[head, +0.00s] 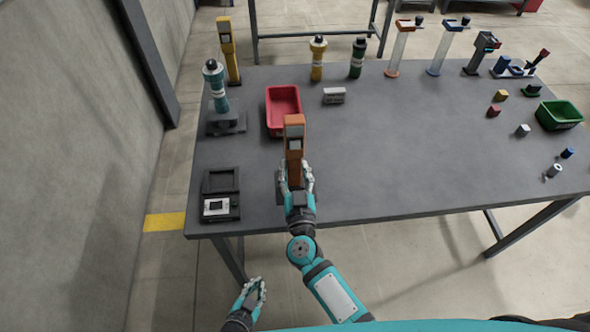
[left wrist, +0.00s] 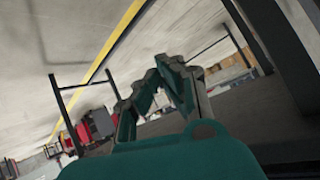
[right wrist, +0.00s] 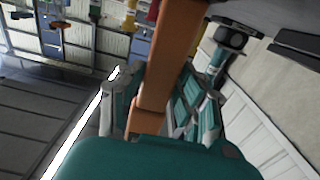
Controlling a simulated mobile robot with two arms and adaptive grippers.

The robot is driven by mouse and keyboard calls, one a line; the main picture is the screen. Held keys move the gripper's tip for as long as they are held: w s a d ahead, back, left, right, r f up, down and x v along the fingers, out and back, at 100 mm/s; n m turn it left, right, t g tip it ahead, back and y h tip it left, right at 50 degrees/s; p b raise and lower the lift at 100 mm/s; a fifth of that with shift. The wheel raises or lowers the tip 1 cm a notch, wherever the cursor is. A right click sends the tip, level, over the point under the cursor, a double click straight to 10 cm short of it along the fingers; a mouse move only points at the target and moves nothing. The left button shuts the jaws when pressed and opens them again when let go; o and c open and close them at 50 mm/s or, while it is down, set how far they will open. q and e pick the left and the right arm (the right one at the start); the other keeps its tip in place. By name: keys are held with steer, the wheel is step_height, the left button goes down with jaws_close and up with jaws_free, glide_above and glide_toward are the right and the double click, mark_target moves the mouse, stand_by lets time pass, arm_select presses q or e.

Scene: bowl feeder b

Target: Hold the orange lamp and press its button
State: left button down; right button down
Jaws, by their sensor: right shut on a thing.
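The orange lamp (head: 295,135) is a tall upright body with a grey-framed head, near the front of the table. My right gripper (head: 297,178) is shut around its lower part. In the right wrist view the orange lamp (right wrist: 168,70) passes between the two fingers of the right gripper (right wrist: 155,100). The lamp's button cannot be made out. My left gripper (head: 255,288) is empty, low in front of the table and apart from the lamp. In the left wrist view the left gripper (left wrist: 162,85) shows its fingers parted, with nothing between them.
A red bin (head: 270,122) stands just behind the lamp. A black device (head: 221,207) and a teal-topped device (head: 215,85) stand to the left. A yellow lamp-like tool (head: 229,50) stands at the back left.

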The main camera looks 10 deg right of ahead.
arm_select(q)
steer(key=w+d+r+m+t+h, duration=0.1)
steer(key=w+d+r+t, duration=0.15)
steer(key=r, duration=0.35)
steer(key=w+d+r+m+t+h, duration=0.1)
steer(key=w+d+r, duration=0.15)
steer(key=r, duration=0.35)
arm_select(e)
steer(key=shift+f, duration=0.2)
arm_select(q)
steer(key=t+h, duration=0.1)
steer(key=t, duration=0.4)
glide_toward(295, 156)
steer(key=s+a, duration=0.2)
steer(key=s+d+r+n+h, duration=0.1)
steer(key=s+d+r+h, duration=0.3)
steer(key=r, duration=0.3)
steer(key=w+d, duration=0.1)
steer(key=w, duration=0.9)
steer(key=shift+t, duration=0.45)
steer(key=shift+w+r, duration=0.1)
steer(key=shift+w, duration=0.35)
